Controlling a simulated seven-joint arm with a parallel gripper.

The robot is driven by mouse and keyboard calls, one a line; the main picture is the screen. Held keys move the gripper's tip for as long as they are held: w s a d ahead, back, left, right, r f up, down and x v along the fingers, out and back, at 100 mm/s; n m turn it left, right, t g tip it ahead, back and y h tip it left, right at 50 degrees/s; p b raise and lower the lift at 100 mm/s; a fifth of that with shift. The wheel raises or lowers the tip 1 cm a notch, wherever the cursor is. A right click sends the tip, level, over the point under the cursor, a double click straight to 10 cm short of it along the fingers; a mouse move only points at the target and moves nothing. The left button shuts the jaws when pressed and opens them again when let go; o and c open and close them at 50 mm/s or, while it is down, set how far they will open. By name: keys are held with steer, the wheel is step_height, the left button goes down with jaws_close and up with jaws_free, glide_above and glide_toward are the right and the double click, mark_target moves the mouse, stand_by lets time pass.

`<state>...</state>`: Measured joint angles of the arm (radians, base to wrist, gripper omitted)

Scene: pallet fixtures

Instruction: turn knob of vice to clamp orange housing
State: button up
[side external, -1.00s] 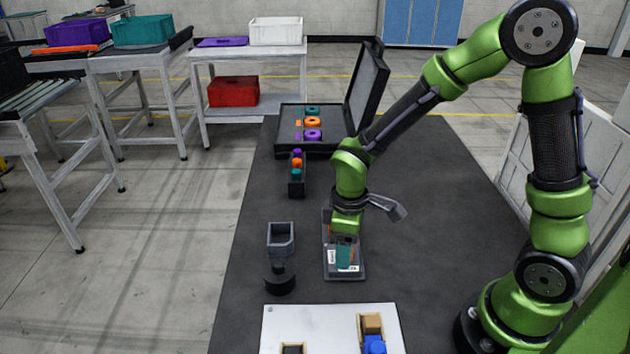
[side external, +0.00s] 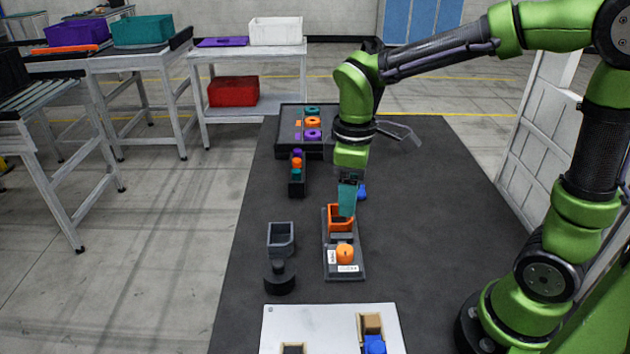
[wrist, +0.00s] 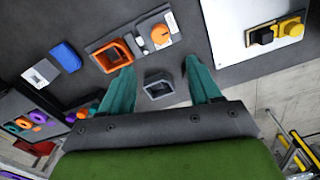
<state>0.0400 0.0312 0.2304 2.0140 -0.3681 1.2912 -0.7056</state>
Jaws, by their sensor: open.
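The vice is a grey plate (side external: 344,274) with white labels, near the middle of the dark table. An orange knob (side external: 345,253) sits at its near end, and the open-topped orange housing (side external: 340,224) sits at its far end. Both also show in the wrist view, the knob (wrist: 160,35) beside the housing (wrist: 120,59). My gripper (side external: 346,213) has teal fingers and is above the far part of the vice, overlapping the housing in the side view. In the wrist view my gripper (wrist: 160,66) is open, its fingers wide apart with nothing held between them.
A grey open housing (side external: 281,240) and a black round piece (side external: 280,284) stand left of the vice. A blue piece (side external: 362,192) lies behind it. A white board (side external: 305,325) is in front. A black case (side external: 286,140) with coloured parts is at the back.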

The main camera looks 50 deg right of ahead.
steer(key=shift+r, duration=1.55)
steer(key=s+d+r+m+t+y, duration=0.2)
steer(key=s+r+m+t, duration=0.1)
steer(key=s+m+t, duration=0.4)
steer(key=s+m, duration=0.1)
steer(key=m, duration=0.2)
steer(key=shift+s+d+r, duration=0.2)
steer(key=shift+d+r, duration=0.1)
steer(key=shift+d, duration=0.05)
